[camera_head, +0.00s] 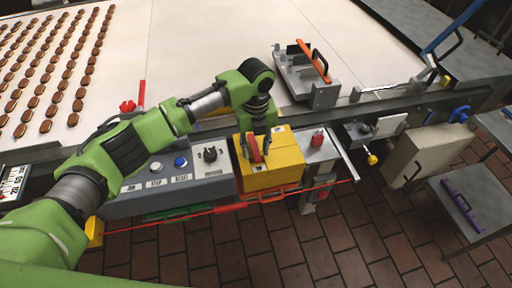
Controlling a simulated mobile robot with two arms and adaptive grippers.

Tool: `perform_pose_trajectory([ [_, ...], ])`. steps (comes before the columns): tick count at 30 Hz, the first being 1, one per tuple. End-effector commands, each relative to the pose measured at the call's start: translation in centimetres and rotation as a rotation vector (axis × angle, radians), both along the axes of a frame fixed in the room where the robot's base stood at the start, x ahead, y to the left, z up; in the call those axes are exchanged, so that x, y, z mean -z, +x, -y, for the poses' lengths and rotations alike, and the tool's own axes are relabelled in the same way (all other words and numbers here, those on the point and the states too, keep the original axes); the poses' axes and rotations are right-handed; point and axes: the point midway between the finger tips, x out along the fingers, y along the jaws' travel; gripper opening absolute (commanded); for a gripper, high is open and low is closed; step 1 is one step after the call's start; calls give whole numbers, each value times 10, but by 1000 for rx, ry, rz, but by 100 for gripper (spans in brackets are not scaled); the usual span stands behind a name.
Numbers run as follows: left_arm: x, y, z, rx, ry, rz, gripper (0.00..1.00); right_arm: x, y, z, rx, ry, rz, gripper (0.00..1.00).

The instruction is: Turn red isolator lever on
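The red isolator lever (255,149) stands upright on the yellow box (283,161) at the front edge of the conveyor machine. My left arm reaches in from the left and its wrist bends down over the box. My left gripper (256,143) is right at the lever, with thin dark finger parts on both sides of it. The gripper body hides the lever's upper end. I cannot tell whether the fingers touch the lever or are closed on it. My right gripper is not in view.
A grey control panel (206,187) with a blue button (181,162) and a black rotary switch (210,153) adjoins the box on the left. A small red part (317,138) stands on metal to the right. Rows of brown cookies (60,70) lie on the white belt (200,40).

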Motion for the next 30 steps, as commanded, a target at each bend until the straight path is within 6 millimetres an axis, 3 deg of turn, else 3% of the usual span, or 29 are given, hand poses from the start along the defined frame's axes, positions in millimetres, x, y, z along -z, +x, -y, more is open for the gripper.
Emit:
perform_pose_trajectory([
  [8, -13, 0, 0, 0, -2, 1, 32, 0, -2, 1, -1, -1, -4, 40],
  [21, -100, 0, 0, 0, -1, 2, 32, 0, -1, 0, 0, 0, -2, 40],
  [30, -120, 0, 0, 0, -1, 0, 32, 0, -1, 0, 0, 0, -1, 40],
])
